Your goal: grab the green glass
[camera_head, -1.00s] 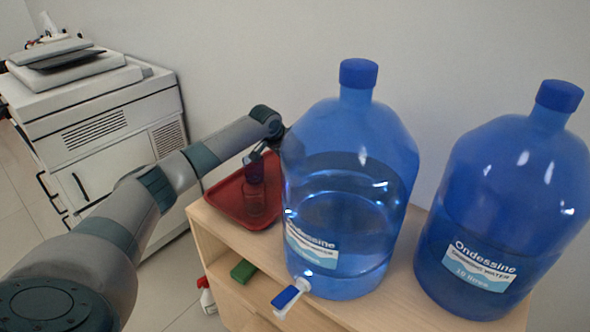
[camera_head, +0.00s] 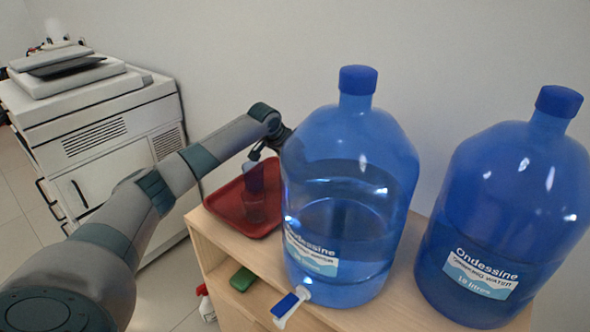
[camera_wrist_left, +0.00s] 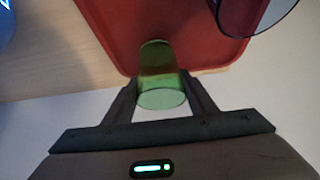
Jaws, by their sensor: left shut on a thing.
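The green glass (camera_wrist_left: 160,98) is between the two fingers of my left gripper (camera_wrist_left: 163,84) in the left wrist view, and the gripper is shut on it. The red tray (camera_wrist_left: 110,22) lies behind it in that view; I cannot tell whether the glass touches the tray. In the head view my left gripper (camera_head: 257,153) is over the red tray (camera_head: 224,202), left of a big water bottle. The green glass is hard to make out there. My right gripper is not in view.
A purple glass (camera_wrist_left: 262,10) stands at the tray's edge of the wrist view. Two large blue water bottles (camera_head: 345,205) (camera_head: 500,215) stand on the wooden cabinet (camera_head: 215,243), the nearer close beside my gripper. A printer (camera_head: 100,120) stands at the left.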

